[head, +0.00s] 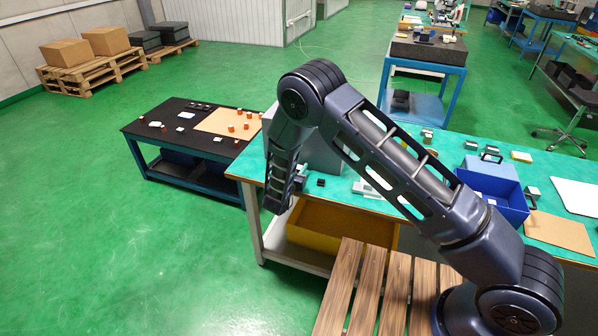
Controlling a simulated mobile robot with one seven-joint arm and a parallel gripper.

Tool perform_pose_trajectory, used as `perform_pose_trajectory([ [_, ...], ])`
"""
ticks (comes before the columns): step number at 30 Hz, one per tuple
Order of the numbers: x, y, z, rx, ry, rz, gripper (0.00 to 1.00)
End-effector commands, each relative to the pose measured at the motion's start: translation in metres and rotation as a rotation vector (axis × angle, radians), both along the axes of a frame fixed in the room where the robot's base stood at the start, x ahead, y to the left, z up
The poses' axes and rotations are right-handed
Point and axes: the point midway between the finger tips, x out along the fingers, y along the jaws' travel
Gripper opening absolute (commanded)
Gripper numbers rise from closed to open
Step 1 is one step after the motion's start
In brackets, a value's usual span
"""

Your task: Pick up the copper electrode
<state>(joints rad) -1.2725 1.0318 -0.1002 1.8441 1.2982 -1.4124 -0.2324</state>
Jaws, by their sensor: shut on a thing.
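My gripper (300,173) is only partly in view, small and dark, behind the lower end of my arm at the left end of the green-topped bench (345,200). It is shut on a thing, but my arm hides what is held. I cannot make out a copper electrode at the gripper. Several small orange-brown blocks (231,128) stand on a tan board (213,121) on the black-topped table (160,121); I cannot tell whether any is a copper electrode.
A grey box-like block (325,156) stands close behind my gripper. A small black block (320,182) lies just right of it. A blue bin (508,205) is on the bench's right. A yellow bin (335,228) sits below. The green floor at left is clear.

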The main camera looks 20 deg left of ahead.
Motion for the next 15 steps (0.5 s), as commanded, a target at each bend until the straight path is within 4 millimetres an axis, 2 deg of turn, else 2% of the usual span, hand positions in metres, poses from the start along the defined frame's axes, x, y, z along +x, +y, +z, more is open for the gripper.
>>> perform_pose_trajectory([
  [8,0.000,0.001,0.014,0.004,-0.001,0.000,0.00],
  [11,0.000,0.001,0.028,0.004,-0.001,0.000,0.00],
  [15,0.000,0.000,0.058,0.005,-0.001,0.000,0.00],
])
